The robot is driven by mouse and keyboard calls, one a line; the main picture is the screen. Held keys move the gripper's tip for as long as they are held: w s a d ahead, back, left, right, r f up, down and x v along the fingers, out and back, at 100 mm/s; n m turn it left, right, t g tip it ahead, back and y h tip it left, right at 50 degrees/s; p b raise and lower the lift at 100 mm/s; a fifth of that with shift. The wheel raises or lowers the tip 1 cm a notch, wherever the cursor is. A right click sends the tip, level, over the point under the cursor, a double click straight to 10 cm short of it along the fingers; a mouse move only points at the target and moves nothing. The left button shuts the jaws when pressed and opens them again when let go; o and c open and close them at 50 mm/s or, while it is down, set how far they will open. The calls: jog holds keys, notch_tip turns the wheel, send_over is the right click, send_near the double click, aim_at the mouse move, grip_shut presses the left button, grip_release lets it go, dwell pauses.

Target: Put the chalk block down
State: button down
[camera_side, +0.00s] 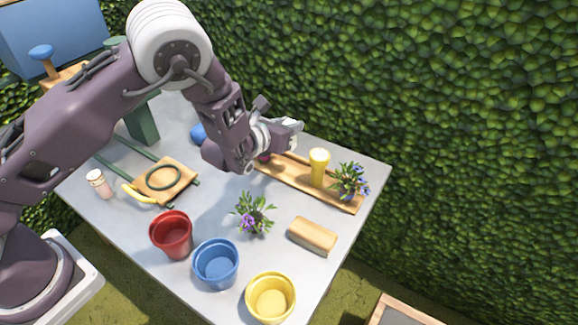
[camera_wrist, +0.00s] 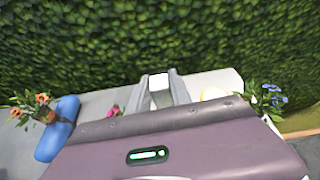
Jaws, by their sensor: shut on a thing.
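The chalk block (camera_wrist: 159,82) is a small white block held between the two fingertips of my gripper (camera_wrist: 162,92) in the wrist view. My gripper is shut on it. In the side view my gripper (camera_side: 290,127) is over the far part of the grey table (camera_side: 205,265), near the back end of a long wooden tray (camera_side: 287,172). The chalk block is hard to tell from the pale fingers there. Its exact height above the table is not clear.
A yellow cylinder (camera_side: 319,168) and a blue-flowered plant (camera_side: 350,181) stand on the tray. Red (camera_side: 172,234), blue (camera_side: 216,263) and yellow (camera_side: 270,297) pots line the front edge. A purple-flowered plant (camera_side: 254,214) and wooden block (camera_side: 312,235) lie mid-table. A hedge is behind.

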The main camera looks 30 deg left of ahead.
notch_tip(320, 180, down, 8)
jog(key=shift+f, duration=0.2)
jog(key=shift+f, duration=0.1)
jog(key=c, duration=1.2)
grip_release()
jog(key=shift+o, duration=0.2)
